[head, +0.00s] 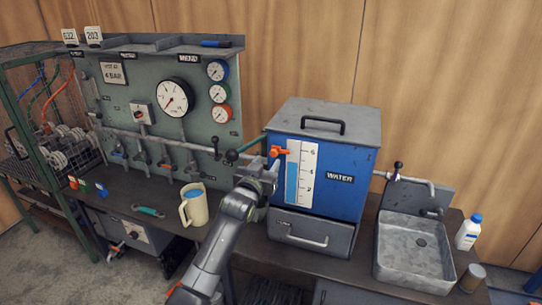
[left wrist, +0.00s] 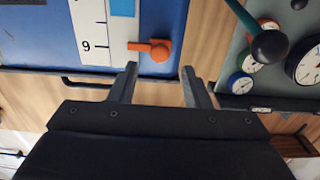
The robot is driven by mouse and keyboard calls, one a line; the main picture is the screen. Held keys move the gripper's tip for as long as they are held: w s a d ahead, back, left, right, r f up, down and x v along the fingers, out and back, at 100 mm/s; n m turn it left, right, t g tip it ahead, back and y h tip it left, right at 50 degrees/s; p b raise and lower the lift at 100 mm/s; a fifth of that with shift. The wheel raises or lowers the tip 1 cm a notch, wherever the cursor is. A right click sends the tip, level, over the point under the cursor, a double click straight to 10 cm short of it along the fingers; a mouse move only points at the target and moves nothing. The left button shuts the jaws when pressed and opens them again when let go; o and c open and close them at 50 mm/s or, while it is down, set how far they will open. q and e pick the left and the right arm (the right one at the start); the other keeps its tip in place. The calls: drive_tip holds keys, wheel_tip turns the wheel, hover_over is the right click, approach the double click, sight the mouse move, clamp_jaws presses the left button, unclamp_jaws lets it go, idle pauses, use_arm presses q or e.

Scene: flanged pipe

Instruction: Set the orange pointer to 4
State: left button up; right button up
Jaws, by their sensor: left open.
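The orange pointer (head: 279,151) is at the left edge of a white scale (head: 309,158) on the front of the blue WATER tank (head: 342,150). It is level with the 6 mark, near the top of the scale. In the left wrist view, which is upside down, the pointer (left wrist: 153,47) shows its round knob and a short tab towards the 6. My left gripper (left wrist: 159,69) is open and empty, its fingertips just short of the pointer, one to each side. In the head view the left gripper (head: 270,168) is just below the pointer. My right gripper is not in view.
A green lever with a dark ball (left wrist: 269,47) is close beside the tank. A gauge panel (head: 160,100) stands to the left. A beige jug (head: 194,205) is on the bench left of my arm. A metal sink (head: 415,250) is to the right.

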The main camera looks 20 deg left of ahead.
sight(273, 154)
use_arm(q)
drive_tip(key=shift+w, duration=2.3)
clamp_jaws()
